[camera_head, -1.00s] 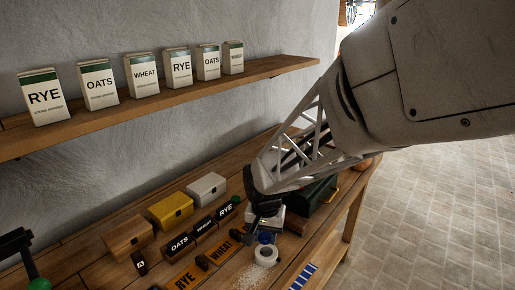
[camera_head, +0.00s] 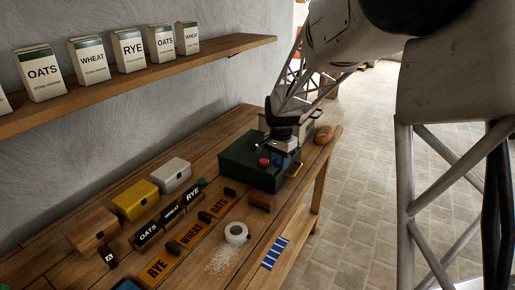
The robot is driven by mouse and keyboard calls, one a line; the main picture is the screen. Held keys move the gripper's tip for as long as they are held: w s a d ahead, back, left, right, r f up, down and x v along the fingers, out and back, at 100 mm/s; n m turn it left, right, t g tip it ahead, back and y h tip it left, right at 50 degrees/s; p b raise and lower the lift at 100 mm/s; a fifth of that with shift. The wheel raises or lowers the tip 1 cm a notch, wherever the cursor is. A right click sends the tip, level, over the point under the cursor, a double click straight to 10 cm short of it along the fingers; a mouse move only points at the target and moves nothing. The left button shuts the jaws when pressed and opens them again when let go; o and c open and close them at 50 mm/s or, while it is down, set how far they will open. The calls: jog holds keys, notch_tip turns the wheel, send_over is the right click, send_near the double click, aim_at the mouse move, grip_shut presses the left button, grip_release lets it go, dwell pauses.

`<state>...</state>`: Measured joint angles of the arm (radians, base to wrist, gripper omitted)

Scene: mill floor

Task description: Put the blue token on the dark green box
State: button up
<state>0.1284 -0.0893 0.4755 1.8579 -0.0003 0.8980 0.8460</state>
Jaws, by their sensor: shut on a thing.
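The dark green box (camera_head: 238,160) stands toward the far end of the wooden bench, with a brass-coloured handle on its right side. My gripper (camera_head: 281,156) is over the right part of its top and points down. It is shut on the blue token (camera_head: 279,163), which shows only in part below the fingers. I cannot tell whether the token touches the box top. A small round red thing (camera_head: 264,162) is on the box top, just left of the token.
A brown block (camera_head: 261,201) lies in front of the box. Labelled blocks and wooden, yellow and white boxes (camera_head: 171,175) line the left. A bread loaf (camera_head: 322,134) lies beyond. A shelf (camera_head: 150,75) of cartons overhangs the back.

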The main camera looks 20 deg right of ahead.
jog(key=shift+w+d+r+m, duration=0.1)
jog(key=shift+w+d+m, duration=0.2)
jog(key=shift+d, duration=0.4)
jog(key=shift+w+d+r+m, duration=0.1)
jog(key=shift+w+d, duration=0.3)
jog(key=shift+d, duration=0.3)
jog(key=shift+w+f, duration=0.1)
jog(key=w, duration=0.5)
jog(key=w+d+f, duration=0.1)
jog(key=w, duration=0.3)
jog(key=w+d, duration=0.1)
jog(key=w, duration=0.4)
jog(key=shift+w+d+f, duration=0.15)
jog(key=shift+w+d, duration=0.05)
jog(key=shift+w, duration=0.15)
jog(key=shift+w, duration=0.1)
jog(key=shift+w, duration=0.2)
jog(key=shift+w+f, duration=0.15)
jog(key=shift+f, duration=1.65)
jog(key=shift+f, duration=0.15)
jog(key=o, duration=0.9)
